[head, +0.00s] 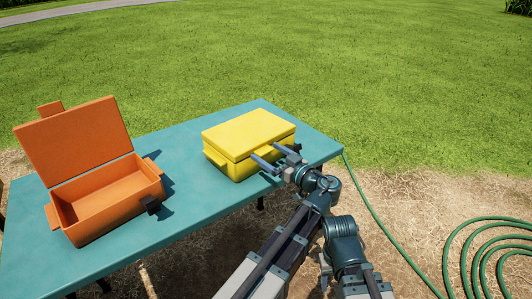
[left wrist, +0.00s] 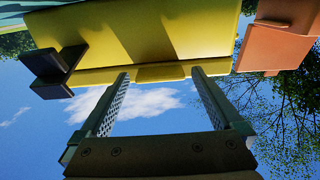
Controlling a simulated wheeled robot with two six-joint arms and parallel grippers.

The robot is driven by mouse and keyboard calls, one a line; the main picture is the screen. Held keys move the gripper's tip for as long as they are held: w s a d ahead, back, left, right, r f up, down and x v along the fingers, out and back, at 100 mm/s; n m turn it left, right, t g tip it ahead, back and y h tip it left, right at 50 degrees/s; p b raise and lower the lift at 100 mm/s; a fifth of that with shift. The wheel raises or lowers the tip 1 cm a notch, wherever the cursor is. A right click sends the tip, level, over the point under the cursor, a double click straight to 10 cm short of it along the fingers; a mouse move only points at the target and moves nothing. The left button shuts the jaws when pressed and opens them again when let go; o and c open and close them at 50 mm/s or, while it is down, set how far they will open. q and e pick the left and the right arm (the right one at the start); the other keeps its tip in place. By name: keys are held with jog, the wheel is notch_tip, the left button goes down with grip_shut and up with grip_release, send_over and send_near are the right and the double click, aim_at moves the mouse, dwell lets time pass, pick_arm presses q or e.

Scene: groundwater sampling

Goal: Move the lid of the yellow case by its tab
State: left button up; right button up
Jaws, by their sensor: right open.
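The yellow case (head: 235,150) sits on the teal table with its lid (head: 248,132) shut. In the left wrist view the case (left wrist: 215,35) fills the upper part, with its tab (left wrist: 160,72) between my fingers. My left gripper (head: 270,157) is at the front side of the case. Its two fingers (left wrist: 160,75) are apart, one on each side of the tab, with a small gap visible at each side. A black latch-like piece (left wrist: 55,70) is beside the tab. No jaws of my right gripper can be made out.
An open orange case (head: 115,205) stands at the left of the table (head: 190,232), its lid raised. It partly shows in the left wrist view (left wrist: 275,40). A green hose (head: 470,235) lies coiled on the ground at right. The table between the cases is clear.

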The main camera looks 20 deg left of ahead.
pick_arm(q)
grip_shut()
dwell(0.3)
jog(key=r+g+h+p, duration=0.1)
jog(key=r+p, duration=0.2)
jog(key=p, duration=0.3)
jog(key=a+r+h+p, duration=0.1)
jog(key=r+p, duration=0.2)
jog(key=p, duration=0.3)
jog(key=w+a+r+g+h+p, duration=0.1)
jog(key=r+p, duration=0.3)
jog(key=p, duration=0.2)
jog(key=shift+w+r+g+h+p, duration=0.1)
jog(key=shift+g+h+p, duration=0.2)
jog(key=shift+h+p, duration=0.1)
jog(key=w+a+r+g+h+p, duration=0.2)
jog(key=w+a+r+h+p, duration=0.3)
jog(key=p, duration=0.7)
jog(key=w+a+r+g+h+p, duration=0.3)
jog(key=a+r+p, duration=0.4)
jog(key=p, duration=0.4)
jog(key=w+a+g+h+p, duration=0.1)
jog(key=w+a+g+h, duration=0.1)
jog(key=w+a, duration=0.3)
jog(key=shift+w+a+f+h+p, duration=0.3)
jog(key=shift+a+h, duration=0.6)
jog(key=shift+a, duration=1.5)
jog(key=shift+s, duration=0.1)
